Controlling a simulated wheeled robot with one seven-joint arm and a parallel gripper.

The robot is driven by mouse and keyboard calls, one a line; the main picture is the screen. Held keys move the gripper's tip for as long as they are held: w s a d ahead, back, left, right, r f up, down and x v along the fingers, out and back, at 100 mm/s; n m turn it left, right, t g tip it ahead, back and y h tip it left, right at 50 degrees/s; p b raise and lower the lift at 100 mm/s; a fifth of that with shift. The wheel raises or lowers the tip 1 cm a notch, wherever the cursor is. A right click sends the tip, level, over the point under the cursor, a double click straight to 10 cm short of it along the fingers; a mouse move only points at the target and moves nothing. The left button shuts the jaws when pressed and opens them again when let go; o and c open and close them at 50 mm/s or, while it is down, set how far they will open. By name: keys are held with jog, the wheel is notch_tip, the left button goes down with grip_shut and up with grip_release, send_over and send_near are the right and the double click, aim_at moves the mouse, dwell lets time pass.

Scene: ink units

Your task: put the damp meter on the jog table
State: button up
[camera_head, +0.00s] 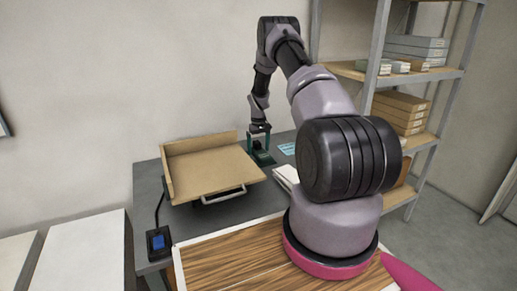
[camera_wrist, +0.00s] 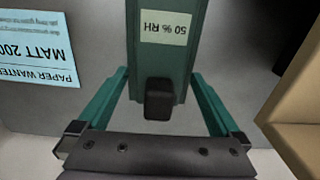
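The damp meter is a dark green unit (camera_head: 262,158) lying on the grey bench, right of the jog table's back corner. In the wrist view its green body (camera_wrist: 165,65) shows a pale "50 % RH" label and a black block at its near end. The jog table is a tan tilted tray (camera_head: 215,172) with raised walls at its back and left. A tan part at the right edge of the wrist view (camera_wrist: 302,112) looks like its edge. My gripper (camera_head: 259,137) is open above the meter, its green fingers (camera_wrist: 158,75) apart on either side of it. Contact is unclear.
A pale blue card (camera_head: 287,149) lies right of the meter. A white stack (camera_head: 286,177) sits nearer, partly behind my arm. Shelves (camera_head: 425,75) with boxes stand at the right; a wall is behind the bench.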

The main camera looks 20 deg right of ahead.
notch_tip(320, 180, up, 12)
jog(key=shift+f, duration=0.1)
notch_tip(320, 180, up, 17)
jog(key=m+t, duration=0.1)
jog(key=t, duration=0.1)
send_over(258, 143)
jog(key=s+a, duration=0.5)
jog(key=s+a+r+m+t, duration=0.1)
jog(key=s+a+r, duration=0.4)
jog(key=s+r, duration=0.55)
jog(key=s+a+r+m+t+y, duration=0.15)
jog(key=s+a+r, duration=0.35)
jog(key=s+r, duration=0.6)
jog(key=s+a+f+m+t, duration=0.1)
jog(key=s+a+f+t, duration=0.1)
jog(key=s, duration=1.3)
jog(key=shift+s+a+t, duration=0.35)
jog(key=shift+s+a, duration=0.05)
jog(key=shift+a, duration=0.1)
jog(key=shift+d+y, duration=0.1)
jog(key=shift+y, duration=0.15)
